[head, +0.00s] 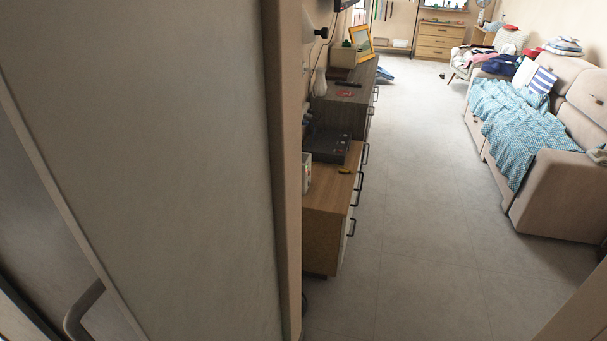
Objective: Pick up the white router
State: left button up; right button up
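No object in the head view is clearly a white router. A small white upright object (307,172) stands on the near wooden cabinet (331,187), partly hidden by the wall edge; I cannot tell what it is. A flat dark device (327,146) lies beside it on the same cabinet. Neither of my grippers is in view.
A dark-topped cabinet (347,107) with a white vase (320,82) stands further along. A beige sofa (553,190) with a blue blanket (518,128) is at the right. The tiled floor (420,210) between is clear.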

aim_at(306, 157)
jog(key=i+l+u, duration=0.15)
jog(key=i+l, duration=0.6)
jog(key=i+l+u, duration=0.15)
jog(key=i+l, duration=0.55)
jog(key=l, duration=0.15)
